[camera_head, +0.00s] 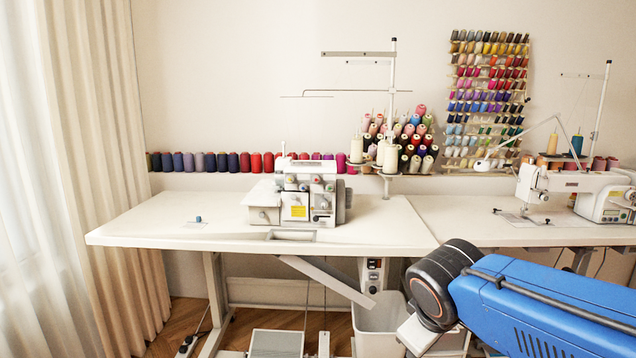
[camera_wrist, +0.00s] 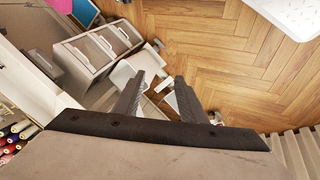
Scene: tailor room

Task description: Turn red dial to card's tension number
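A white overlock machine (camera_head: 263,197) stands on the left sewing table in the head view. Several small round dials (camera_head: 304,185) sit along its upper front; at this size I cannot tell which is red or read any numbers. A yellow label (camera_head: 299,212) is on its front; I cannot tell whether this is the card. My gripper (camera_wrist: 160,76) shows in the wrist view, its two fingers apart with nothing between them. It points down toward the floor and is far from the machine. It is out of sight in the head view.
The white left table (camera_head: 150,232) is mostly bare, with a small blue item (camera_head: 198,219) on it. A thread stand (camera_head: 393,120) rises behind the machine. A second sewing machine (camera_head: 560,190) stands at right. Below are a grey bin (camera_head: 376,325) and, in the wrist view, a drawer unit (camera_wrist: 85,55).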

